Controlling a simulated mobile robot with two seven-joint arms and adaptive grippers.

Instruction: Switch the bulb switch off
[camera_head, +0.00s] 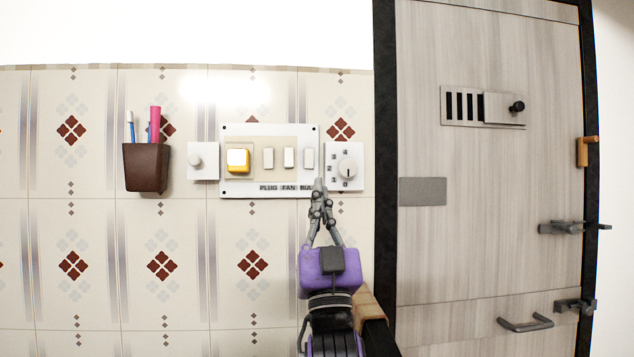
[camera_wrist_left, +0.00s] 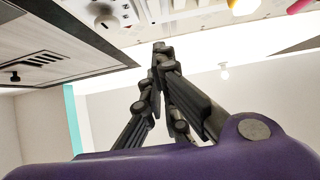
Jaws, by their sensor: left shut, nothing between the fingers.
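The switch panel (camera_head: 269,130) is a white plate on the tiled wall, with a large yellow switch (camera_head: 238,160) and several small white rockers. The rightmost rocker (camera_head: 309,158) sits above the partly covered label "BUL". My left gripper (camera_head: 318,186) is shut and empty, with its tips just below that rocker at the panel's lower right. Whether the tips touch the panel cannot be told. In the left wrist view the fingertips (camera_wrist_left: 160,52) are together, close under the wall fittings. My right gripper is in neither view.
A dial plate (camera_head: 345,167) is just right of the panel, and a round knob plate (camera_head: 203,161) is left of it. A brown holder (camera_head: 146,168) with a toothbrush hangs further left. A grey door (camera_head: 480,200) with handles fills the right side.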

